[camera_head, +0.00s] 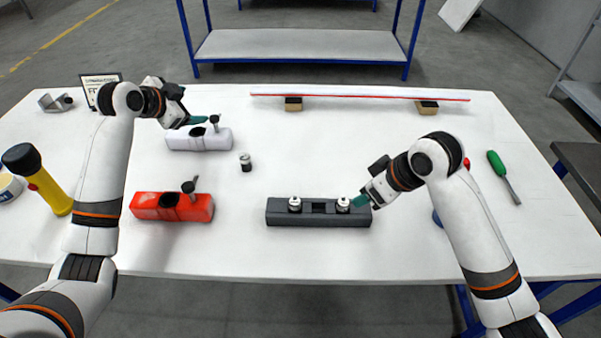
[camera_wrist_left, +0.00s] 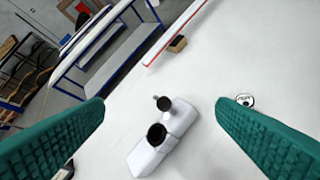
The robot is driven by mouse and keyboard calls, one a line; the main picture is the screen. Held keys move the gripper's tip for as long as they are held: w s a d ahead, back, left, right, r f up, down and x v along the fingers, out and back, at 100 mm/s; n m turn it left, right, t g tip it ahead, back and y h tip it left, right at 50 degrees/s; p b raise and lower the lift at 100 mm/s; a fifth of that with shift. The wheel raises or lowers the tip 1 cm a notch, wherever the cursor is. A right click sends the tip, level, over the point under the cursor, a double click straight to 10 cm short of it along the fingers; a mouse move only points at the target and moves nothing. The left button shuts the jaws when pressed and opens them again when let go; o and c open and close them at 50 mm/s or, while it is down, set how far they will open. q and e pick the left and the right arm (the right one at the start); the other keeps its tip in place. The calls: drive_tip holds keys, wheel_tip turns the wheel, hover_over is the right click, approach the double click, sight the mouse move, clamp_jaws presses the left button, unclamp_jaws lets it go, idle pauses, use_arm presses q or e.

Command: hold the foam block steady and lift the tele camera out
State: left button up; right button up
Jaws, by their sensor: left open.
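The dark grey foam block (camera_head: 275,213) lies on the table at centre right in the head view. Two small silver-white cylinders stand in it, a left one (camera_head: 295,204) and a right one (camera_head: 343,204), with a dark square recess between them. I cannot tell which is the tele camera. My right gripper (camera_head: 361,201) is at the block's right end, close beside the right cylinder; its finger gap is hidden.
A yellow flashlight (camera_head: 45,185) is far left, a green-handled screwdriver (camera_head: 497,163) far right. A long white bar (camera_head: 360,95) on supports spans the back.

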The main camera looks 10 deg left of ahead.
use_arm(q)
drive_tip(key=d+f+m+g+h, duration=0.1)
drive_tip(key=d+m+g+h, duration=0.1)
drive_tip(key=d, duration=0.9)
drive_tip(key=m+g+y, duration=0.4)
drive_tip(key=m+g, duration=0.1)
drive_tip(key=g, duration=0.4)
approach(300, 209)
drive_tip(key=shift+w+a+r, duration=0.15)
drive_tip(key=shift+w+r, duration=0.05)
drive_tip(key=shift+w, duration=0.25)
drive_tip(key=shift+f, duration=0.35)
wheel_tip(300, 209, down, 11)
drive_tip(key=shift+c, duration=0.3)
